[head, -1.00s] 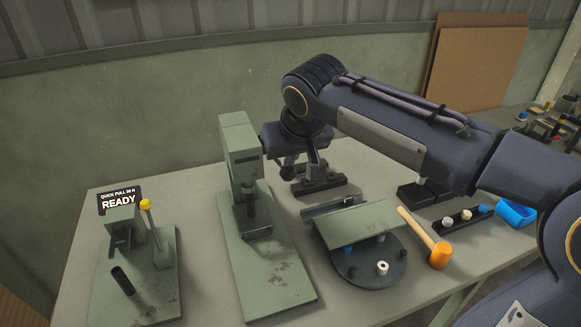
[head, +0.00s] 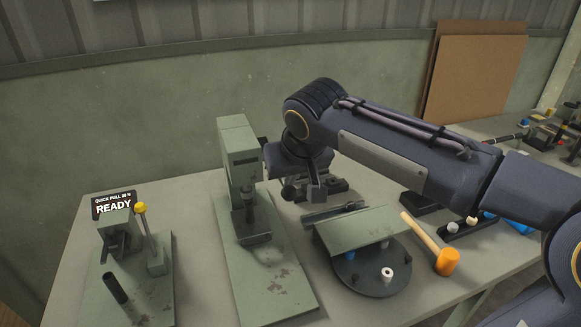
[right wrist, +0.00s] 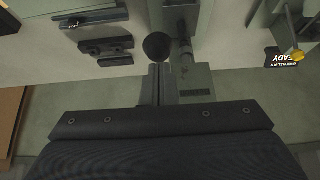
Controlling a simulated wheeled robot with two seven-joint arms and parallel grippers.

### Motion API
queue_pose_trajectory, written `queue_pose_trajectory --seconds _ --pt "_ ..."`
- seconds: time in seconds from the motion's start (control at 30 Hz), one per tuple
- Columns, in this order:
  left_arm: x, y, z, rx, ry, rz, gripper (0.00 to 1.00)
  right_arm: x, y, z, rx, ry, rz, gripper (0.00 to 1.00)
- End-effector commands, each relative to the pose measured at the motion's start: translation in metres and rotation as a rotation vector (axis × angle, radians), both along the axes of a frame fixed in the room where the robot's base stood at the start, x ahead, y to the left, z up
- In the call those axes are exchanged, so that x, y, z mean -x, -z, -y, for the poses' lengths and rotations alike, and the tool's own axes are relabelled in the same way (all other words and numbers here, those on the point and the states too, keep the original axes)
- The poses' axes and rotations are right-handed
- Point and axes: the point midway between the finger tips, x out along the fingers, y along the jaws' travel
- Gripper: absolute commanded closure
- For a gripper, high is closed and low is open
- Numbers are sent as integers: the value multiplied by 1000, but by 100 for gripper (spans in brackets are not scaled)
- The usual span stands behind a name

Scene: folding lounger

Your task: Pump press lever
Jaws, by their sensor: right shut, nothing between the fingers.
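The green press (head: 238,150) stands upright on its long base plate left of my right arm in the head view. Its ram (head: 248,205) points down over a dark block. My right gripper (head: 317,192) is shut and empty, just right of the press column. In the right wrist view my shut fingers (right wrist: 155,84) are just below a dark round knob (right wrist: 157,46), which looks like the lever's end. I cannot tell whether they touch. The press (right wrist: 187,40) shows beside it. The lever's arm is mostly hidden. My left gripper is not in view.
A small device with a yellow-knobbed handle (head: 141,208) stands left, with a READY sign (head: 114,206) behind. Right of the press are a dark turntable (head: 373,278) under a green plate (head: 358,228), and an orange mallet (head: 446,262). Cardboard (head: 472,75) leans at the back.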

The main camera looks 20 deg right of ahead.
Motion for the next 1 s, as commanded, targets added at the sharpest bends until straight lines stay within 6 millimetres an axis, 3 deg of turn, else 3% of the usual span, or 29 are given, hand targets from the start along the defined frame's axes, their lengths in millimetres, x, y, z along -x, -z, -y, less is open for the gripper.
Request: queue_pose_trajectory --seconds 1.0 --pt "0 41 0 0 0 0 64 4 49 0 1 0 -3 100"
